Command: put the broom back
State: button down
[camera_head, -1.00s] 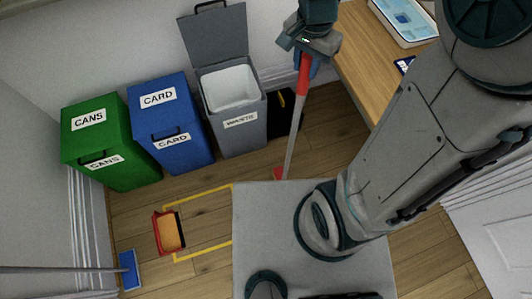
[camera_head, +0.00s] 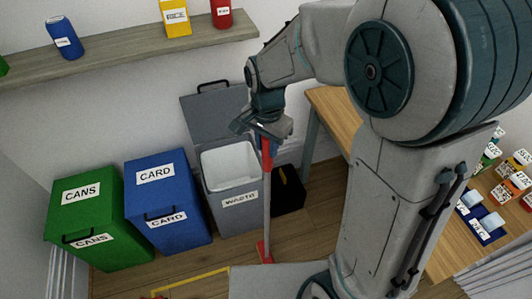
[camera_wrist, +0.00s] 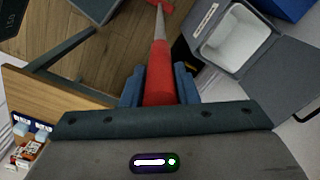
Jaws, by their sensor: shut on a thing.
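The broom (camera_head: 267,200) has a red grip, a grey shaft and a red head low by the floor. It stands nearly upright in front of the grey waste bin. My gripper (camera_head: 265,133) is shut on the red grip near its top. In the wrist view the red grip (camera_wrist: 159,75) lies between the two blue fingers of my gripper (camera_wrist: 160,85), and the shaft runs away toward the red head. I cannot tell whether the head touches the floor.
The waste bin (camera_head: 236,213) has its lid up. Blue card (camera_head: 168,205) and green cans (camera_head: 90,225) bins stand left of it. A black box (camera_head: 288,190) is right of the broom. A wooden table (camera_head: 335,118) is at right; a shelf (camera_head: 120,48) holds cans above. Yellow tape (camera_head: 195,281) marks the floor.

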aim_at(267, 155)
jog(key=shift+f+b, duration=1.45)
jog(key=shift+f, duration=0.45)
jog(key=shift+f, duration=0.15)
jog(key=c, duration=1.1)
grip_release()
